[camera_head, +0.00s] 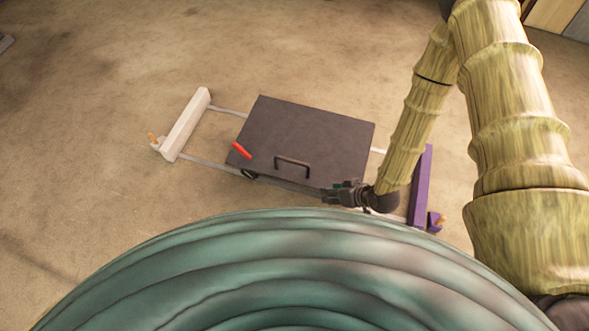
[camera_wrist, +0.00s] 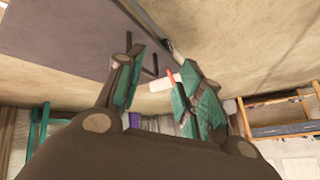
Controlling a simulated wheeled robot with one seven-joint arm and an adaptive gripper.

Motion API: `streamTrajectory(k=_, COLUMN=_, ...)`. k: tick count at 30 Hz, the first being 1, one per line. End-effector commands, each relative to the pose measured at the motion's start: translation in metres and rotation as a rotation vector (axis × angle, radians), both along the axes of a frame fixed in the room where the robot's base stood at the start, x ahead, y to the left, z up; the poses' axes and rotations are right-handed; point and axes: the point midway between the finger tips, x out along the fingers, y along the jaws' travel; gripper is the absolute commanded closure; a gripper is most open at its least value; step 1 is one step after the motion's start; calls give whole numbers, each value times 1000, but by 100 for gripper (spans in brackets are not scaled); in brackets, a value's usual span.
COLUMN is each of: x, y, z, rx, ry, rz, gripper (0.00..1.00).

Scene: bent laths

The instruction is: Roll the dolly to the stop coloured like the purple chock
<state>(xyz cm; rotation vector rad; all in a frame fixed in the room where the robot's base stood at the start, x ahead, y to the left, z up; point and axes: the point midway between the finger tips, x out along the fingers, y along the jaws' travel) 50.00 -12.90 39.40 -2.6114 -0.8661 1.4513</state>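The dolly (camera_head: 320,130) is a dark flat slab on two pale rails, with a dark bar handle (camera_head: 292,160) and a red lever (camera_head: 242,150) on it. A purple stop (camera_head: 421,185) crosses the rails' right end, and a white stop (camera_head: 186,125) crosses the left end. A small purple piece (camera_head: 434,222) with an orange tip, perhaps the chock, is beside the purple stop. My gripper (camera_head: 343,193) is at the dolly's near right edge, right of the handle. In the wrist view my gripper (camera_wrist: 162,60) has its fingers apart, with nothing held; the dolly (camera_wrist: 60,35) shows upper left.
A small white piece (camera_head: 157,146) with an orange tip is beside the white stop. Bare floor (camera_head: 100,70) surrounds the rails to the left and behind. Wooden furniture (camera_head: 552,14) stands at the top right.

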Motion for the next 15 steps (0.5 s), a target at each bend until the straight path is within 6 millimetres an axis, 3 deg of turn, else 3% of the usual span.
streamTrajectory(k=1, x=14, y=5, z=-22, rx=27, ry=-46, rz=26, gripper=63)
streamTrajectory(k=3, x=31, y=13, z=-33, rx=65, ry=-111, rz=67, gripper=63)
streamTrajectory(k=15, x=112, y=39, z=-85, rx=254, ry=-488, rz=302, gripper=63)
